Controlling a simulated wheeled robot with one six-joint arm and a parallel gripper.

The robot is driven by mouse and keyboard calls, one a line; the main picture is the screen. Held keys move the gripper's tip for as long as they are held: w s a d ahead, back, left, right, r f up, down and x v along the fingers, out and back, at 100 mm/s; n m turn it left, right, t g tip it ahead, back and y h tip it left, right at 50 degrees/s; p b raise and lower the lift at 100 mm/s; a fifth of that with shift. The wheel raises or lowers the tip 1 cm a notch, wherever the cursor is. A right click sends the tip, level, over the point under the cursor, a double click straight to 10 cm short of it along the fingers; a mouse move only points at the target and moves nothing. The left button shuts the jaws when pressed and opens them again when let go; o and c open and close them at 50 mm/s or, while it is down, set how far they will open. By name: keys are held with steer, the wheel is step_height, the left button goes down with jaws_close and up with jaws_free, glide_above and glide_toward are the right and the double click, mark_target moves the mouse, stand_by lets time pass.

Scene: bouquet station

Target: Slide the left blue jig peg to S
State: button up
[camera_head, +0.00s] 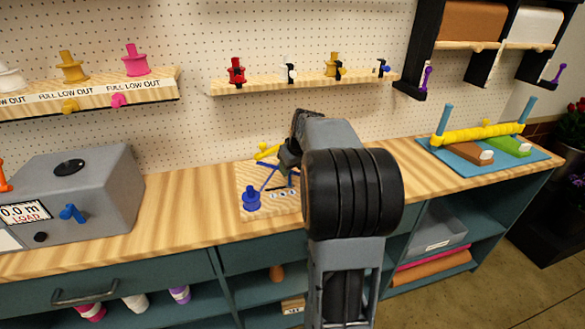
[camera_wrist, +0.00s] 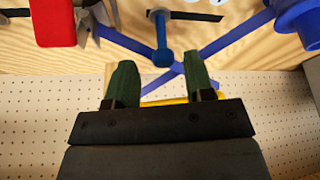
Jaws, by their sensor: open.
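A blue jig peg (camera_wrist: 162,52) with a round head stands in a short black slot (camera_wrist: 190,16) on the wooden jig board (camera_head: 252,178). My gripper (camera_wrist: 159,64) is open, its two green-tipped fingers on either side of the peg's head in the wrist view, with gaps on both sides. I cannot tell whether the fingertips reach as deep as the peg. In the head view my gripper (camera_head: 287,158) is over the board, and my arm hides its right part. White size labels (camera_head: 284,194) lie on the board; their letters are too small or cut off to read.
Crossed blue strips (camera_head: 268,176) lie on the board, with a blue flanged knob (camera_head: 251,199) near its front left. A grey load box (camera_head: 80,190) stands left; bare countertop (camera_head: 185,205) lies between.

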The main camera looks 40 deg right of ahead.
steer(key=v, duration=1.3)
steer(key=s+a+f+m+p, duration=0.1)
steer(key=s+a+f+m, duration=0.25)
steer(key=f, duration=0.25)
steer(key=s+a+f+n+p, duration=0.1)
steer(key=s+a, duration=0.3)
steer(key=a, duration=0.5)
steer(key=s+a+f+n+p, duration=0.2)
steer(key=s+a, duration=0.3)
steer(key=a, duration=0.5)
steer(key=shift+s+f+n+g, duration=0.2)
steer(key=shift+f+n+g, duration=0.2)
steer(key=shift+f+n, duration=0.3)
